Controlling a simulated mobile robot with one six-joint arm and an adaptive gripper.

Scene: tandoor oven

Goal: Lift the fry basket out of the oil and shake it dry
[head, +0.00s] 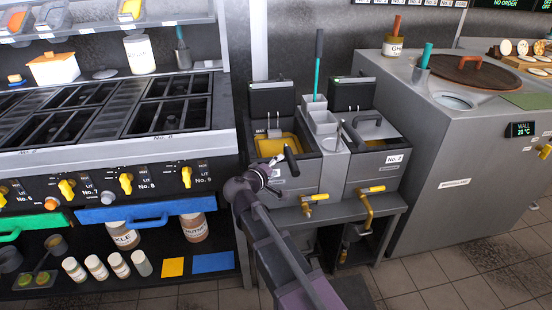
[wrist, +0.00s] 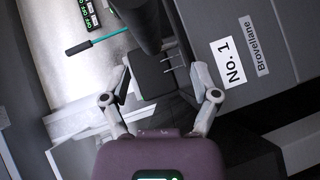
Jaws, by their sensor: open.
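Fryer No. 1 (head: 290,170) holds yellow oil (head: 292,145) in its left vat. A black bar that looks like the fry basket's handle (head: 292,164) slants out over its front edge; the basket itself is not clearly visible. My gripper (head: 276,160) is close to the left of that handle in the head view. In the wrist view my gripper (wrist: 160,72) has its fingers spread with nothing between the tips. A thick dark cylinder, likely the handle (wrist: 138,24), lies just beyond the fingertips. I cannot tell if they touch.
Fryer No. 2 (head: 374,168) stands to the right, with a dark handle over it. A teal-handled tool (head: 318,75) stands upright between the vats. Yellow drain taps (head: 316,197) stick out in front. The stove (head: 120,125) is at left, the tandoor (head: 470,150) at right.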

